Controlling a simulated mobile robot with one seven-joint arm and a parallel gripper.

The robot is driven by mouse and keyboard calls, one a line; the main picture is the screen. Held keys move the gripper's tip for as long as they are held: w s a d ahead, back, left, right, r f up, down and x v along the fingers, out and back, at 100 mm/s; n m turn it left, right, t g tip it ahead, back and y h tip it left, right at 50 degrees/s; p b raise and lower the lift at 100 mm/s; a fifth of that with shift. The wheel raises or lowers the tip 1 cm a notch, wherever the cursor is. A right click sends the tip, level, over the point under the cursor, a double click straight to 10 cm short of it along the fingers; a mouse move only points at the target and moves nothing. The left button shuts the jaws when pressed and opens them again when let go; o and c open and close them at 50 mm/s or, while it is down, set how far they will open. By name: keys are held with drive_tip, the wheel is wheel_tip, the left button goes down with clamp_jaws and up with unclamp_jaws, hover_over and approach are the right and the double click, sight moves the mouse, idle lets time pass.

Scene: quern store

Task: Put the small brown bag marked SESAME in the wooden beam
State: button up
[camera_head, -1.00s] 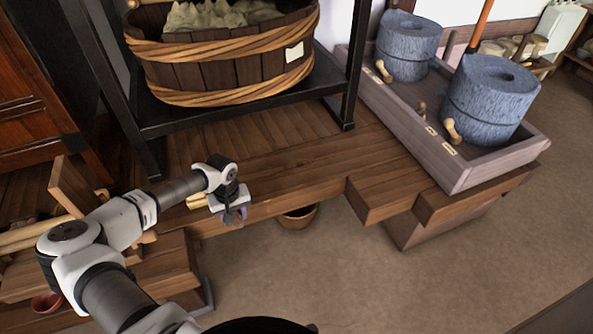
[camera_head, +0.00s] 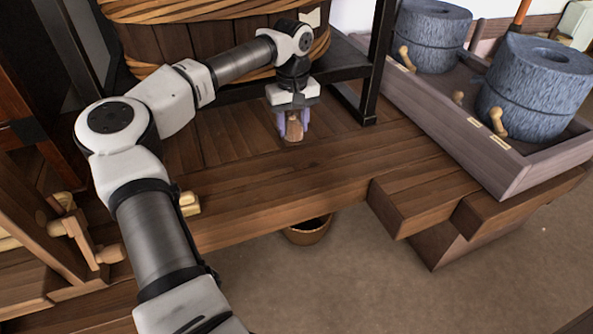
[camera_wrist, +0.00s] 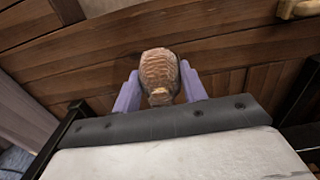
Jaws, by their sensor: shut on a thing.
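My gripper (camera_head: 292,125) is shut on a small brown bag (camera_head: 295,130), held between its pale purple fingers above the plank platform. The bag also shows in the wrist view (camera_wrist: 159,75), rounded and ridged, between both fingers. No SESAME marking can be read on it. Thick wooden beams (camera_head: 412,192) with square ends stick out at the platform's front right, below the trough. I cannot tell which beam is the one named in the task.
A plank platform (camera_head: 340,172) lies under my gripper. A large wooden tub (camera_head: 175,50) stands on a black metal stand (camera_head: 384,60) behind. A grey trough (camera_head: 470,140) with stone querns (camera_head: 540,85) is at right. A small basket (camera_head: 308,231) sits below the platform edge.

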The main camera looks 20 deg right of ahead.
sight(293, 133)
wheel_tip(293, 133, down, 15)
drive_tip(key=b, duration=0.3)
drive_tip(key=shift+r, duration=0.1)
drive_tip(key=shift+b, duration=0.3)
drive_tip(key=o, duration=1)
wheel_tip(293, 133, up, 12)
drive_tip(key=p, duration=0.3)
drive_tip(key=shift+p, duration=0.4)
